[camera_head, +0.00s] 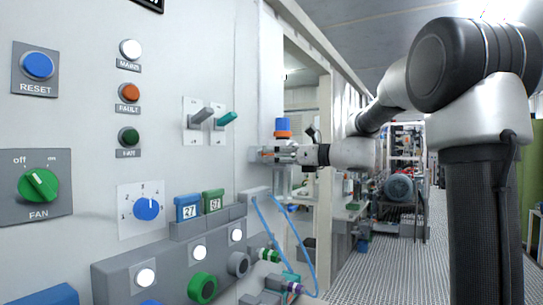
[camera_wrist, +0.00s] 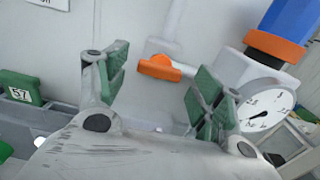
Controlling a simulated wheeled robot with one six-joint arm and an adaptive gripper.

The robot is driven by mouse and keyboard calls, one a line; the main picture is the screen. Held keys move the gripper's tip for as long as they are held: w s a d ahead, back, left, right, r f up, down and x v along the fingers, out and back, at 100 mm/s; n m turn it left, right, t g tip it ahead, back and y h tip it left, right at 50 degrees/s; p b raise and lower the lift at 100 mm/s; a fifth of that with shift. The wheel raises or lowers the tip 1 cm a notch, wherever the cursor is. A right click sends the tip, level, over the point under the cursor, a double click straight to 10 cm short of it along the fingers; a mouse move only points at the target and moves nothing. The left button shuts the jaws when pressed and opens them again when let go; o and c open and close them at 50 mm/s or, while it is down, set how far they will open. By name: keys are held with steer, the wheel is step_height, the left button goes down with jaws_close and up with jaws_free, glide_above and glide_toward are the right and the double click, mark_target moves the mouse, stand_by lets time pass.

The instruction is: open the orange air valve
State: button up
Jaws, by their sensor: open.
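The air valve has a small orange handle (camera_wrist: 160,67) on a pale fitting, seen in the wrist view between my two fingers. The handle lies roughly crosswise in that view, tilted slightly down to the right. My gripper (camera_wrist: 157,86) is open, with one green-padded finger to each side of the handle and a visible gap on both sides. The handle's depth relative to the fingertips is hard to judge. In the head view my gripper (camera_head: 272,152) reaches left towards the panel, just below a blue and orange regulator knob (camera_head: 283,127), and largely hides the valve.
A round pressure gauge (camera_wrist: 264,110) sits close by my right finger in the wrist view. A label reading 57 (camera_wrist: 20,94) is at left. In the head view, blue hoses (camera_head: 270,235) hang below the gripper, and switches and knobs cover the panel (camera_head: 75,120).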

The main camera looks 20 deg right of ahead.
steer(key=shift+x, duration=1)
steer(key=c, duration=1)
